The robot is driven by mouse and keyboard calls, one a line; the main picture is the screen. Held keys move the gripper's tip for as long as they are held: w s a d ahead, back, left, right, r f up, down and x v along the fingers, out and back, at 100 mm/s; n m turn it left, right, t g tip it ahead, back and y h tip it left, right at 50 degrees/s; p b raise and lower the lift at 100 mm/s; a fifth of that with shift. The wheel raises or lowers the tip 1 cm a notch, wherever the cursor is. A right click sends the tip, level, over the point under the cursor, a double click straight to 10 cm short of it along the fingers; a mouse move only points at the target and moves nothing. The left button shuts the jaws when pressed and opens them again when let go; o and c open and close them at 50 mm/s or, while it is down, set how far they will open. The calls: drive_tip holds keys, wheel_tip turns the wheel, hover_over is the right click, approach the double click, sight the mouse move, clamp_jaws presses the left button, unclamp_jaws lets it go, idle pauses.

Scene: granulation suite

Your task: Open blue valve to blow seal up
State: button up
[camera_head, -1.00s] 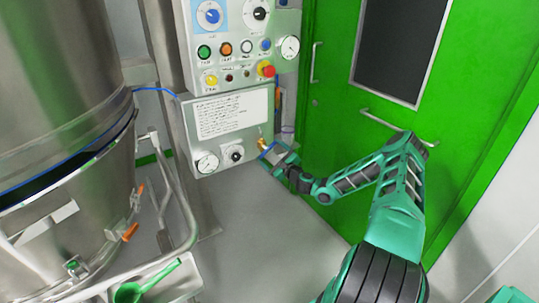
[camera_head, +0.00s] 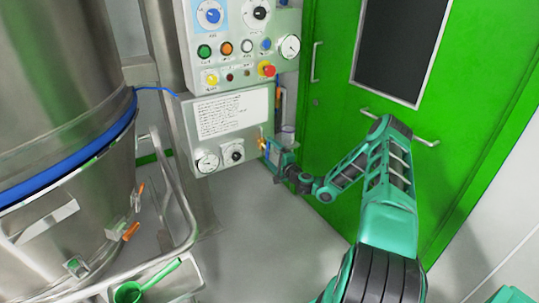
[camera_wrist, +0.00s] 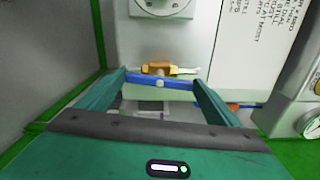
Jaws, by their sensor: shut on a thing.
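The blue valve handle (camera_wrist: 168,82) lies across the brass valve body (camera_wrist: 158,68) in the wrist view, between the fingers of my gripper (camera_wrist: 160,84). My gripper is shut on the handle. In the head view, my gripper (camera_head: 270,151) is at the right side of the control panel, beside the brass fitting (camera_head: 262,143), and hides most of the valve. The seal (camera_head: 75,165) shows as a thick blue band filling the gap around the steel vessel (camera_head: 60,80) at left.
The control panel (camera_head: 232,145) carries a printed notice, a gauge (camera_head: 207,161) and a knob. An upper panel has several buttons and a red emergency stop (camera_head: 266,69). A green door (camera_head: 335,110) stands behind my arm. A green scoop (camera_head: 145,282) lies on a ledge at lower left.

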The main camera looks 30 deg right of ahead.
drive_tip(key=shift+a+f+n, duration=0.1)
drive_tip(key=shift+f+n, duration=0.05)
drive_tip(key=shift+n, duration=0.45)
drive_tip(key=o, duration=0.9)
drive_tip(key=shift+f, duration=0.1)
drive_tip(key=s, duration=1)
drive_tip(key=shift+s+d, duration=0.2)
drive_tip(key=shift+s, duration=0.15)
